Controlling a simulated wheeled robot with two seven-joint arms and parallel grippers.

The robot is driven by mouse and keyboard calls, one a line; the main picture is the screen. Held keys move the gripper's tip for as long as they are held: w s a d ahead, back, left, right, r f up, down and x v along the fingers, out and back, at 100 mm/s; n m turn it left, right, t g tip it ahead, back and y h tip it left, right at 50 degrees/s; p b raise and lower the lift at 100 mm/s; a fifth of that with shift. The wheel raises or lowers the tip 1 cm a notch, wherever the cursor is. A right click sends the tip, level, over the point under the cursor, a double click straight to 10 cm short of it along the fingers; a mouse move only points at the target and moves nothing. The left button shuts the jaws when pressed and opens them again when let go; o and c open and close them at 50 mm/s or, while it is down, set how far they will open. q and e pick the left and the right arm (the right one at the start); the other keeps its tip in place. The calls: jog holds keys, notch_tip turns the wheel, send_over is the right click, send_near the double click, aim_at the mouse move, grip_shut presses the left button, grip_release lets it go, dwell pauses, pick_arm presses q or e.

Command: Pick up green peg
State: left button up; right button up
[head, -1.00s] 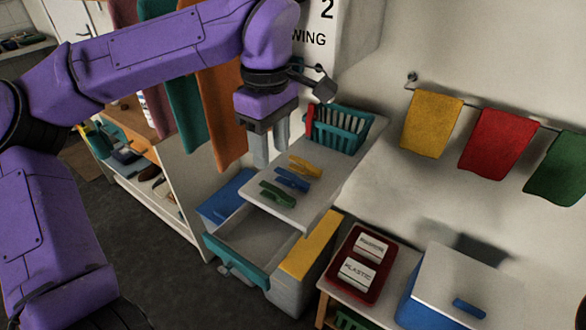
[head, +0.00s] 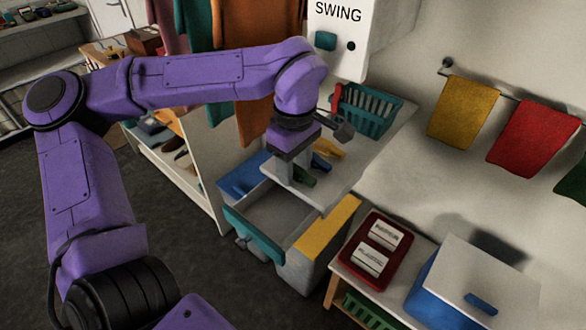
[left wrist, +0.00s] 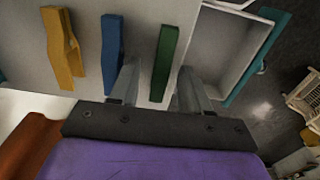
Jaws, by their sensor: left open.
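The green peg (left wrist: 163,62) lies on a white shelf top (head: 345,183). In the left wrist view it is between the spread fingers of my left gripper (left wrist: 157,78), nearer its open drawer side. My left gripper is open and empty; in the head view it (head: 299,180) is low over the shelf and partly hides the green peg (head: 305,178). The blue peg (left wrist: 112,52) lies left of the green peg in the left wrist view, with the yellow peg (left wrist: 62,48) farther left. I cannot tell whether the fingers touch the shelf. My right gripper is not in view.
A teal basket (head: 368,108) stands at the back of the shelf. An open drawer (head: 275,212) with a teal front is below its near side. A red tray (head: 369,262) and a blue bin with a white lid (head: 475,275) stand to the right.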

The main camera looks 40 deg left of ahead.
pick_arm(q)
grip_shut()
jog(key=shift+r, duration=0.15)
